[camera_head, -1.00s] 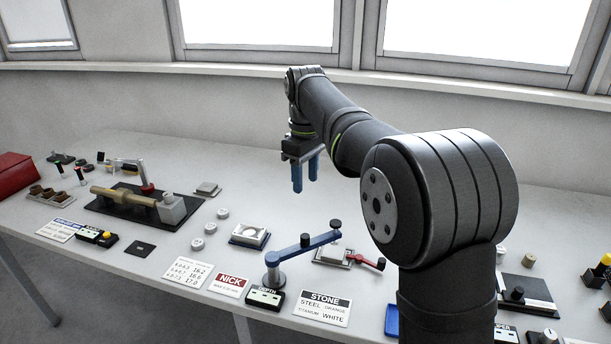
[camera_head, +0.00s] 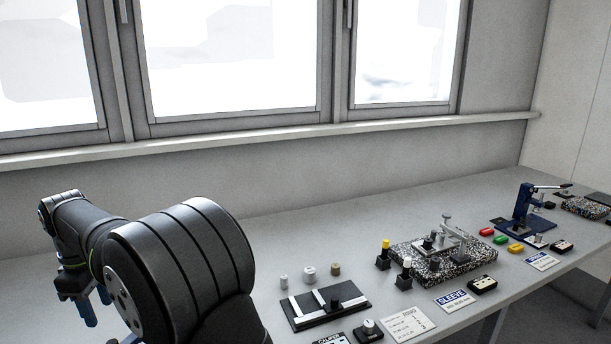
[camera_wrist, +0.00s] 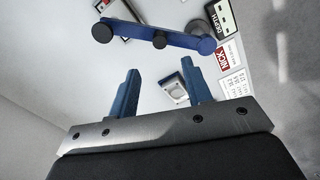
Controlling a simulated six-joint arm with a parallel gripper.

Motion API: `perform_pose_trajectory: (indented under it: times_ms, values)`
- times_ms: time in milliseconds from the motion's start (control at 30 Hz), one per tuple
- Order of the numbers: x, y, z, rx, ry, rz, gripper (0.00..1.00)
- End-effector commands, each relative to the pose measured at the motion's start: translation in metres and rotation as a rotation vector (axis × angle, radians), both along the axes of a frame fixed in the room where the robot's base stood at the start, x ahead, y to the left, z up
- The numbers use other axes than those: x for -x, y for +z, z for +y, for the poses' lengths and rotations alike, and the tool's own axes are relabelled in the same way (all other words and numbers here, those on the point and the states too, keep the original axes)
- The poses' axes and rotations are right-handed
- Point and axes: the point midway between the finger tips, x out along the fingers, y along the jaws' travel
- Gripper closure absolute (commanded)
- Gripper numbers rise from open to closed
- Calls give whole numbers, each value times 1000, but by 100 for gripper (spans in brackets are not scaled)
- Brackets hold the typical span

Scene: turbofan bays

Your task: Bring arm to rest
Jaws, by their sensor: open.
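My gripper (camera_head: 88,303) is at the lower left of the head view, with its blue fingers hanging down above the bench. In the wrist view my gripper (camera_wrist: 160,88) has its two blue fingers wide apart, with nothing between the tips. The fingers point toward the white bench top. A blue swing arm (camera_wrist: 155,33) with dark knobs is at the top of the wrist view, apart from the fingers.
In the head view, a black plate with white rails (camera_head: 325,303), a speckled stone plate (camera_head: 440,262) and a blue lever press (camera_head: 522,207) stand on the bench. The bench's back strip is bare.

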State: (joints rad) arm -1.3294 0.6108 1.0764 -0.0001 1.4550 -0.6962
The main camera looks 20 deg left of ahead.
Motion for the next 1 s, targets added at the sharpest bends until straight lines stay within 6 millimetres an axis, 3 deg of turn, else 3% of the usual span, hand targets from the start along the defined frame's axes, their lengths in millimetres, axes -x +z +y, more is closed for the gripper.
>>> perform_pose_trajectory:
  times_ms: [300, 500, 700, 1000]
  values:
    - [0, -64, 0, 3, 0, 1, 55]
    - [0, -92, 0, 1, 1, 0, 55]
    - [0, -104, 0, 0, 1, 0, 55]
    - [0, -104, 0, -1, 2, 0, 55]
